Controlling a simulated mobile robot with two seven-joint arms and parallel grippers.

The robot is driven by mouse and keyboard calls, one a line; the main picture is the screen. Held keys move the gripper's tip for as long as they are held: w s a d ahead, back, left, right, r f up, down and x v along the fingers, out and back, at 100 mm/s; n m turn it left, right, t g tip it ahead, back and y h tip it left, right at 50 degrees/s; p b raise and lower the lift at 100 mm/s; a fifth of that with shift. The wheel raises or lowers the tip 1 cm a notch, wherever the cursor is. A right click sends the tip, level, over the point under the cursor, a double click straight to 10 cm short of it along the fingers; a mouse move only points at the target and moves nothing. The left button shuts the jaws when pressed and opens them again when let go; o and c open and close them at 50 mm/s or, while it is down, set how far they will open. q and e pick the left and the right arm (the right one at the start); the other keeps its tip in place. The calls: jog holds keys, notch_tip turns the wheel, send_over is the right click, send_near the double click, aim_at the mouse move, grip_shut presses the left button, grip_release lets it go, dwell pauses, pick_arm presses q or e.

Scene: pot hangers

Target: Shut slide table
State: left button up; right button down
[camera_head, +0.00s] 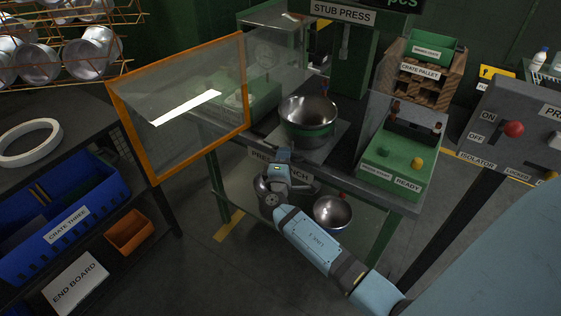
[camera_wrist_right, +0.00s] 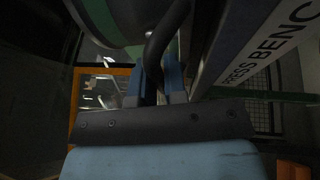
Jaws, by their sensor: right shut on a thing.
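The slide table (camera_head: 332,146) is a flat grey plate on the press bench in the head view, in front of the stub press (camera_head: 350,60). A steel pot with a green band (camera_head: 308,120) stands on it. My right gripper (camera_head: 283,153) is at the bench's front edge, just in front of the pot. In the right wrist view my right gripper (camera_wrist_right: 160,86) has its blue fingers shut on a dark curved handle (camera_wrist_right: 160,45). Whether the handle joins the slide table is hidden. My left gripper is not in view.
An orange-framed clear guard (camera_head: 152,130) stands open at the left of the bench. A green box marked READY (camera_head: 395,172) sits to the right. A steel bowl (camera_head: 333,211) is on the lower shelf. An isolator panel (camera_head: 505,120) is at the right.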

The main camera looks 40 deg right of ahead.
aim_at(295, 144)
jog(key=d, duration=0.1)
jog(key=w+d+b, duration=0.1)
jog(key=d, duration=0.1)
jog(key=w+d, duration=0.1)
jog(key=d, duration=0.1)
jog(key=shift+f+b, duration=0.1)
jog(key=shift+b, duration=0.25)
jog(key=shift+w+d, duration=0.1)
jog(key=shift+d, duration=0.1)
jog(key=c, duration=1.2)
grip_release()
jog(key=v, duration=1.4)
jog(key=shift+b, duration=0.4)
